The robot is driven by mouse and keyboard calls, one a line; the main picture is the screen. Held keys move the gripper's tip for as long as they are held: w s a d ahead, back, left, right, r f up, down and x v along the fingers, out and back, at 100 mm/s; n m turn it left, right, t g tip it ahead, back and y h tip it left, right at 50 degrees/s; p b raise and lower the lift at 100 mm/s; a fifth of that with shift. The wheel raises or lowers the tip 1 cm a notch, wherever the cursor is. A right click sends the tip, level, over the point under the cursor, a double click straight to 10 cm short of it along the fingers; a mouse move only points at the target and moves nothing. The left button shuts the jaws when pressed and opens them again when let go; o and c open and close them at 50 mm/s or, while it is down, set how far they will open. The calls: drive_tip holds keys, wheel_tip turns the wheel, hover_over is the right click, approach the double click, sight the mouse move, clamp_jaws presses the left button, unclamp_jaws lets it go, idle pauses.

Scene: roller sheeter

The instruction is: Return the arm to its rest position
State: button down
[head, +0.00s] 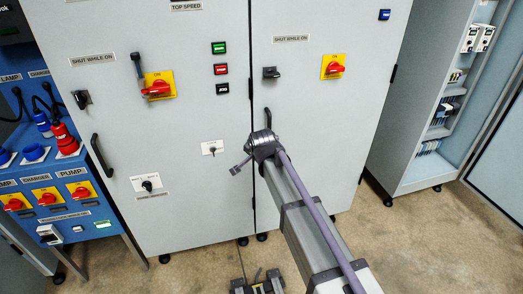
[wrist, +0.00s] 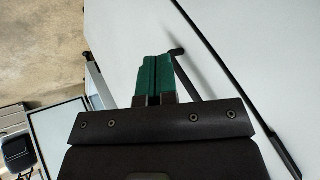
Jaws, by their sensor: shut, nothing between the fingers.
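My gripper (wrist: 153,80) shows in the wrist view with its two green fingers together and nothing between them. Behind the fingers in that view is a pale grey cabinet door, with a dark handle (wrist: 184,75) just right of the fingertips. I cannot tell whether the fingers touch the handle. In the head view my arm reaches up from the bottom right to the front of the two-door grey cabinet (head: 210,120). My wrist end is in front of the right door, and the fingers cannot be made out there.
The left door has a red-and-yellow switch (head: 158,86) and a black handle (head: 101,155). The right door has another red-and-yellow switch (head: 333,67). A blue panel (head: 60,190) with plugs stands at left. An open shelf cabinet (head: 430,110) stands at right. Bare floor (head: 400,230) lies between.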

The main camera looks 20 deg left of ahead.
drive_tip(key=s+r+p, duration=0.1)
drive_tip(key=s+r, duration=0.1)
drive_tip(key=shift+r, duration=0.4)
drive_tip(key=s+d+r+n+g+h+p, duration=0.1)
drive_tip(key=s+d, duration=0.5)
drive_tip(key=d, duration=0.9)
drive_tip(key=s+d+n+g+h+p, duration=0.1)
drive_tip(key=s+d+g+p, duration=0.2)
drive_tip(key=d, duration=1.2)
drive_tip(key=s+d+r+n+g+h+p, duration=0.1)
drive_tip(key=s+d+g+p, duration=0.1)
drive_tip(key=s+d, duration=0.6)
drive_tip(key=d, duration=0.7)
drive_tip(key=shift+s+d+r+g, duration=0.3)
drive_tip(key=shift+d+r, duration=0.05)
drive_tip(key=shift+d, duration=0.05)
